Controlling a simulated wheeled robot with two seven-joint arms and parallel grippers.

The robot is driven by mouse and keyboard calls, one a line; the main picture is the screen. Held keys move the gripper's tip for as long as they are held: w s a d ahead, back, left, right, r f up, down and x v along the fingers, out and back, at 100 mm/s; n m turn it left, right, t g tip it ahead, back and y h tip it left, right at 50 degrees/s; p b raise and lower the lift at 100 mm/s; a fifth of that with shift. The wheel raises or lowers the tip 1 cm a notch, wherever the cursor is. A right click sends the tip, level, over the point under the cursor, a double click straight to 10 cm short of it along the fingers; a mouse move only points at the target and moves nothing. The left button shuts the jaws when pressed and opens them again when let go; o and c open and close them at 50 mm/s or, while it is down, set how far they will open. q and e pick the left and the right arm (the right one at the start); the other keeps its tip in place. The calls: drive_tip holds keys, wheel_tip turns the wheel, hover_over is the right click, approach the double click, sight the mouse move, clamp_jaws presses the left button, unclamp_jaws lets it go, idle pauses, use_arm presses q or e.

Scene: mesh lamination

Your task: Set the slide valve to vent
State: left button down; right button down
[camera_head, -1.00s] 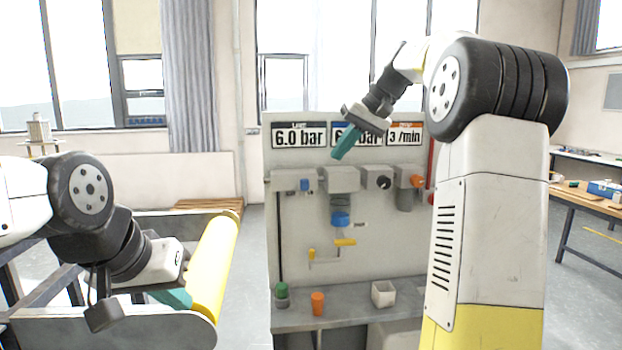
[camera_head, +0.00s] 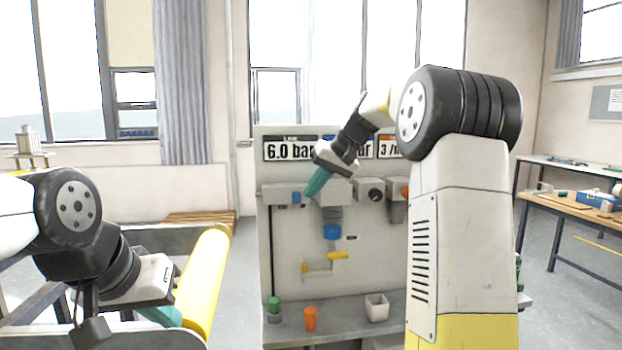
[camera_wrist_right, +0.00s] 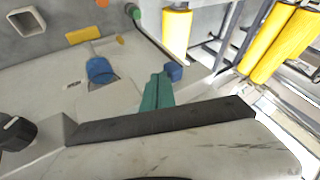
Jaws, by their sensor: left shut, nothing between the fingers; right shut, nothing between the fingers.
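A small blue block (camera_head: 296,197), apparently the slide valve's slider, sits on the leftmost grey housing (camera_head: 272,194) of the panel. It also shows in the right wrist view (camera_wrist_right: 173,71). My right gripper (camera_head: 314,186) is shut and empty, its teal fingers pointing down and left. Its tips are close beside the blue block, to its right in the head view; I cannot tell whether they touch. In the right wrist view the shut fingers (camera_wrist_right: 156,88) end beside the block. My left gripper (camera_head: 166,316) is shut and empty, low at the left by a yellow roller.
A blue bowl (camera_head: 332,232) hangs below the middle housing, with a yellow lever (camera_head: 337,255) under it. An orange cup (camera_head: 310,318), a green-topped piece (camera_head: 274,306) and a white cup (camera_head: 377,307) stand on the shelf. The yellow roller (camera_head: 206,275) is at the left.

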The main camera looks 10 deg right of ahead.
drive_tip(key=shift+w+a+f, duration=0.15)
drive_tip(key=shift+a+f, duration=0.05)
drive_tip(key=shift+f, duration=0.15)
drive_tip(key=a, duration=0.6)
drive_tip(key=shift+a, duration=0.35)
